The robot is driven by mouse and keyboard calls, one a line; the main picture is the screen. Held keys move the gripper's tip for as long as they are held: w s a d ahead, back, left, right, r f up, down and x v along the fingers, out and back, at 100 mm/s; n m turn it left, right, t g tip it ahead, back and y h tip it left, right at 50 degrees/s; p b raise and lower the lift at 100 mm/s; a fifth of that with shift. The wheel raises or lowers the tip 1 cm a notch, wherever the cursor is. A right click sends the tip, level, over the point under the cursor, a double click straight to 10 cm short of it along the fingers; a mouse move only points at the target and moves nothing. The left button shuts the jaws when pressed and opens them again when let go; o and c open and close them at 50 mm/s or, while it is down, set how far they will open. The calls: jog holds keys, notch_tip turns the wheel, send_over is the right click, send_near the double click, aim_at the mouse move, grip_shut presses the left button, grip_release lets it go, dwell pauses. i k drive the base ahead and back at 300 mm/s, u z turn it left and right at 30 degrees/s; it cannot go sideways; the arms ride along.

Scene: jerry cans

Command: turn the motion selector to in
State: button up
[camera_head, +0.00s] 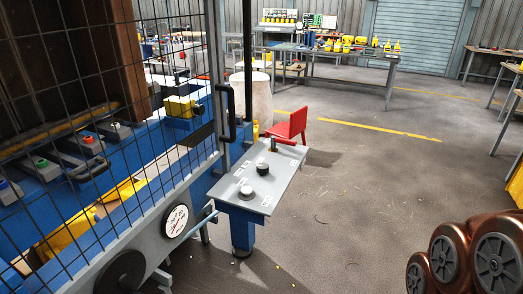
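A grey sloped control panel (262,183) stands on a blue post beside the caged machine, near the middle of the view. On it are a round black knob (263,168), a pale knob (248,193) nearer to me and a short upright dark lever (273,145) at the far end. Small labels lie beside them, too small to read. I cannot tell which control is the motion selector or which way it points.
The blue machine with its wire mesh guard (95,110) fills the left side. A round dial gauge (176,221) faces out below the guard. A red chair (290,126) stands behind the panel. A workbench (338,54) with yellow cans is farther back. The floor right of the panel is open.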

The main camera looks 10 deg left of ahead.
aim_at(263, 168)
jog(key=u, duration=0.65)
jog(key=i, duration=1.15)
jog(key=u, duration=0.8)
